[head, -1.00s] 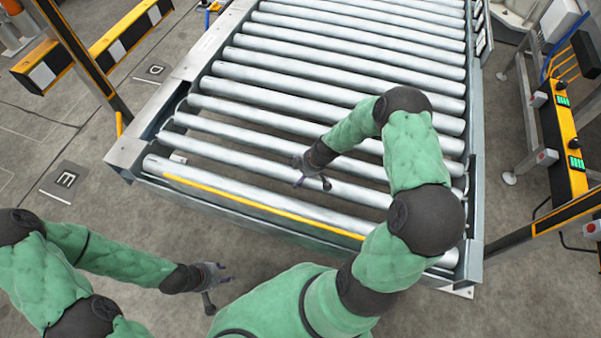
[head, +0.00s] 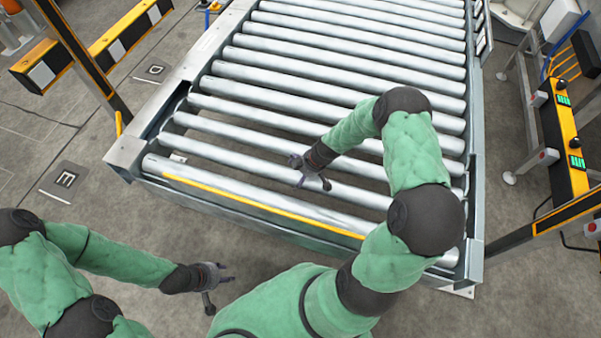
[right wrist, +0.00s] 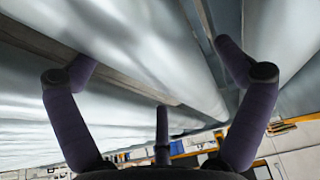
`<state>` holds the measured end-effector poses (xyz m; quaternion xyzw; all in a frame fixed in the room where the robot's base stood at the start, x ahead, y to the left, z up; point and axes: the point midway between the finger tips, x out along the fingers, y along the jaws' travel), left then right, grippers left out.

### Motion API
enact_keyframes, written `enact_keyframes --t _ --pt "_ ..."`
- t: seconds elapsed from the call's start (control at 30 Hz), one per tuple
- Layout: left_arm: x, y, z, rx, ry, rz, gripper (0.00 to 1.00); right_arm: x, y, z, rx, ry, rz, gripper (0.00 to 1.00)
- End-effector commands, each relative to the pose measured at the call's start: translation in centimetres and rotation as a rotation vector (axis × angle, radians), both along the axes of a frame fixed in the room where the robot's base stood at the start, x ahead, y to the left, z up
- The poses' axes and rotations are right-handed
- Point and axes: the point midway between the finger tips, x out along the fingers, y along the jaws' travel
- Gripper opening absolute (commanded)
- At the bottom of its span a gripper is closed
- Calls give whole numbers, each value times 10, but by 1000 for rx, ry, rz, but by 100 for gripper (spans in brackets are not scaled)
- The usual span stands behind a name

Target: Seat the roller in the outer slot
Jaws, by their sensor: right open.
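The conveyor's front end holds a row of silver rollers. The frontmost roller (head: 250,192) lies just behind the yellow-striped front edge, and a second roller (head: 245,161) lies behind it. I cannot tell which one the task means. My right gripper (head: 312,184) is open over these rollers, with its fingers spread. In the right wrist view, a large pale roller (right wrist: 150,45) runs diagonally between the open fingers (right wrist: 165,75); contact cannot be judged. My left gripper (head: 222,290) is open and empty, in front of the conveyor. The slots at the roller ends are too small to make out.
The conveyor's left side rail (head: 165,115) and front beam (head: 255,210) border the rollers. Yellow-black guard posts (head: 85,55) stand at left. A yellow control post (head: 565,140) with green-lit boxes stands at right.

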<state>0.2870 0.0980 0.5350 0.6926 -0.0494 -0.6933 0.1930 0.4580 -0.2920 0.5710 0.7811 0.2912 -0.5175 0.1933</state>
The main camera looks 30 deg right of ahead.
Motion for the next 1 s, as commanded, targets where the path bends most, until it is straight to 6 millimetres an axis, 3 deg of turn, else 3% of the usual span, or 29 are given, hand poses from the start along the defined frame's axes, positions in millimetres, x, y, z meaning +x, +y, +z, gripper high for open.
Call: enact_keyframes --t 0.27,0.7,1.0 --pt "0 0 0 0 0 0 40 -5 -7 22 -2 -5 -2 100" --pt "0 0 0 0 0 0 40 -28 -27 94 -4 -6 -3 100" --pt "0 0 0 0 0 0 40 -34 -31 111 -1 -3 -1 100"
